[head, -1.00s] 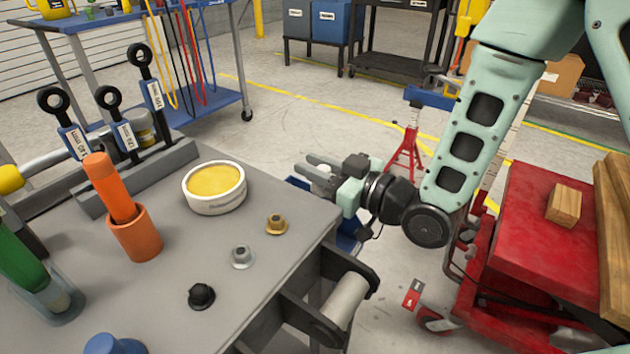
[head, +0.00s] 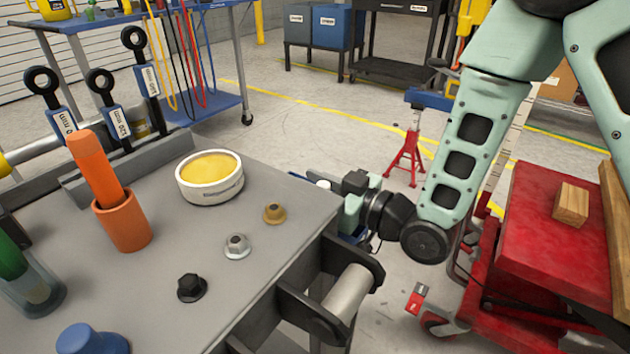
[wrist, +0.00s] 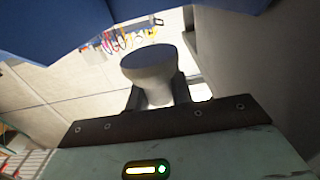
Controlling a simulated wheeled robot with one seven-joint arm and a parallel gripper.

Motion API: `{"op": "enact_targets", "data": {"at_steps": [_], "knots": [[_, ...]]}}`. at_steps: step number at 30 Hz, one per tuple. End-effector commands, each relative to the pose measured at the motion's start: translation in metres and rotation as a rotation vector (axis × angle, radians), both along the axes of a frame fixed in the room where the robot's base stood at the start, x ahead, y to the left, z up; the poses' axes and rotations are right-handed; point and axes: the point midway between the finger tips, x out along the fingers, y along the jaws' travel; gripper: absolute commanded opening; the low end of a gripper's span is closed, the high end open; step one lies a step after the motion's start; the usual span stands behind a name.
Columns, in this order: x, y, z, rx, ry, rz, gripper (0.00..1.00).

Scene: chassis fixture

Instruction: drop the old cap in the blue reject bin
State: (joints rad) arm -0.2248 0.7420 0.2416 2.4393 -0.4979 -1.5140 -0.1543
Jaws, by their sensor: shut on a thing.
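My gripper (wrist: 157,94) is shut on the old cap (wrist: 150,70), a pale grey, round piece with a darker flat end, seen between the two dark fingers in the wrist view. A small pale top of the cap (head: 323,184) shows there. The blue reject bin (wrist: 50,30) fills the upper left of the wrist view, close to the cap. In the head view it is mostly hidden behind the bench and gripper.
The grey bench (head: 150,290) carries a white tub of yellow grease (head: 209,180), an orange holder (head: 122,224), and brass, silver and black nuts. A roller bracket (head: 340,300) juts from its front edge. A red cart (head: 540,230) stands right.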

Motion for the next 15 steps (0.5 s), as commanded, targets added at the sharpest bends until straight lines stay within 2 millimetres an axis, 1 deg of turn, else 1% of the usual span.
{"op": "enact_targets", "data": {"at_steps": [1, 3, 15], "knots": [[0.0001, -0.0001, 0.0002, 0.0, 0.0, 0.0, 0.3], [0.0001, -0.0001, 0.0001, 0.0, 0.0, 0.0, 0.47], [0.0, -0.0004, 0.0, 0.0, 0.0, -0.001, 0.47]]}}
